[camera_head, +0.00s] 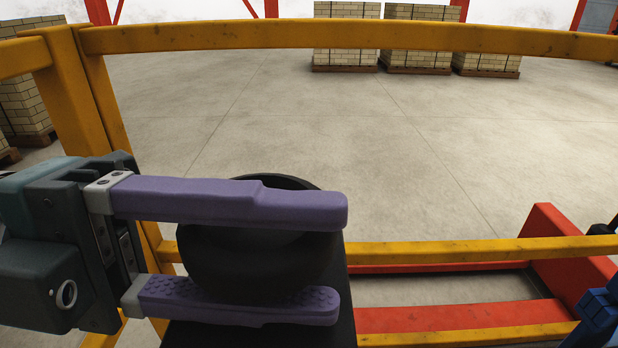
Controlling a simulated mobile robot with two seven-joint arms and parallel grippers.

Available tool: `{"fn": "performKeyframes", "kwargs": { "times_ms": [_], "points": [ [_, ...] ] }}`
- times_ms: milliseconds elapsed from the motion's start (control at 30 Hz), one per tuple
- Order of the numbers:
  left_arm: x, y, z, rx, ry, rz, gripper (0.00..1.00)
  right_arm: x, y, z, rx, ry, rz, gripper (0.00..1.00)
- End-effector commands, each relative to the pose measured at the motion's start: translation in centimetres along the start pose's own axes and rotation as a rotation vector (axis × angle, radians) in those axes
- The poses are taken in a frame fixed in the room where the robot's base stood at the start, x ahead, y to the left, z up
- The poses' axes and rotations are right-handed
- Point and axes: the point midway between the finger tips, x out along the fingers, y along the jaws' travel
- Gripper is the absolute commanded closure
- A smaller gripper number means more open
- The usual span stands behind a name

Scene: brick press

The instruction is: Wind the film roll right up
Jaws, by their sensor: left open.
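My left gripper (343,258) comes in from the left with its two long purple fingers wide apart, one above the other. A dark, rounded, bowl-like thing (255,262) shows between the fingers. The upper finger covers part of it, and I cannot tell whether the fingers touch it or whether it is part of my own body. I see no film roll that I can make out for sure. At the lower right edge a blue, blocky piece (598,308) is cut off by the frame; it may be part of my right gripper, and its jaws cannot be judged.
A yellow rail frame (330,36) crosses the top, with a post at left and lower yellow bars (440,252). A red frame (548,250) stands low at right. Stacks of pale bricks on pallets (415,45) stand far back. The concrete floor (420,150) between is clear.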

Motion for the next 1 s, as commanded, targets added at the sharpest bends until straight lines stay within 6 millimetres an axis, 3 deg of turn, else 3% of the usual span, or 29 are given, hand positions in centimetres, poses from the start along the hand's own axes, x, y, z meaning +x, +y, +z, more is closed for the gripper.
{"fn": "performKeyframes", "kwargs": {
  "times_ms": [133,433,867,1000],
  "points": [
    [1.25,-0.03,-0.04,0.000,0.001,-0.001,0.48,-0.20,0.01,-0.03,0.000,-0.001,0.000,0.47],
    [1.47,0.05,-0.01,0.000,0.000,0.001,0.49,-0.17,0.08,0.01,-0.003,-0.002,0.002,0.47],
    [1.43,0.08,0.00,-0.001,0.000,0.002,0.97,-0.16,0.18,0.04,-0.007,-0.003,0.005,0.47],
    [1.42,0.10,0.01,-0.001,-0.001,0.002,1.00,-0.16,0.17,0.04,-0.007,-0.003,0.005,0.47]
  ]
}}
